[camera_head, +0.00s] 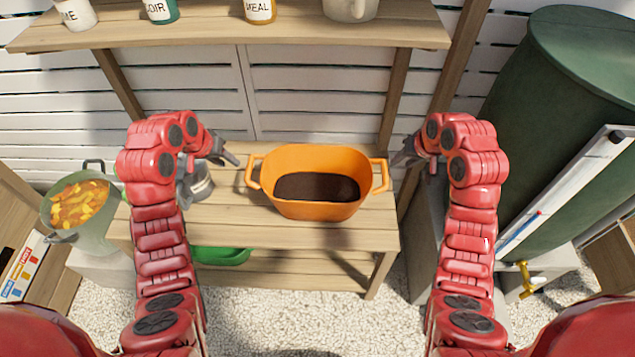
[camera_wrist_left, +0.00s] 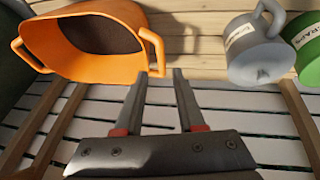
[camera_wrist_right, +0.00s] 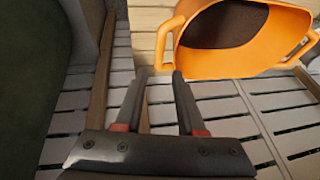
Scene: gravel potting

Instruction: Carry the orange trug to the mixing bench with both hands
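The orange trug (camera_head: 315,208) stands upright on the wooden bench, with dark soil inside and a handle at each end. It also shows in the left wrist view (camera_wrist_left: 100,62) and the right wrist view (camera_wrist_right: 240,66). My left gripper (camera_head: 236,162) is open just left of the trug's left handle (camera_head: 253,172); in the left wrist view its fingers (camera_wrist_left: 163,74) are parted near that handle. My right gripper (camera_head: 396,162) is right of the right handle (camera_head: 380,174); in the right wrist view its fingers (camera_wrist_right: 158,73) are parted and apart from that handle.
A grey labelled jug (camera_head: 200,186) stands on the wooden bench (camera_head: 245,226) behind my left gripper. A shelf (camera_head: 230,38) with jars runs above. A green barrel (camera_head: 560,110) stands right, a green pot (camera_head: 92,236) of yellow-orange scraps left. A green tub (camera_head: 222,256) sits below.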

